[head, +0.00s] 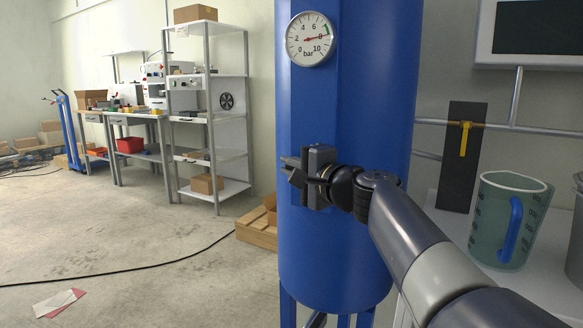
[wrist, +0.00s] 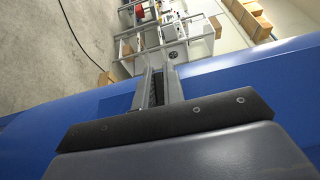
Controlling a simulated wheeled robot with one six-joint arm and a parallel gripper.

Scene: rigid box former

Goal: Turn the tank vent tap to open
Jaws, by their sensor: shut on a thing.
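The blue tank (head: 345,110) stands upright in the middle of the head view, and its wall also fills a band across the wrist view (wrist: 60,125). My gripper (head: 290,172) is at the tank's front, side-on, with its fingers pointing left. In the wrist view my gripper's fingers (wrist: 158,88) are close together. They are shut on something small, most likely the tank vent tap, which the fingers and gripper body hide. Its angle cannot be told.
A yellow lever (head: 464,138) hangs down from a wall pipe before a dark plate (head: 459,185). A measuring jug (head: 490,225) with a blue handle stands on the right counter. A shelf (head: 213,120) and workbenches stand back left. A cable (head: 130,274) crosses the open floor.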

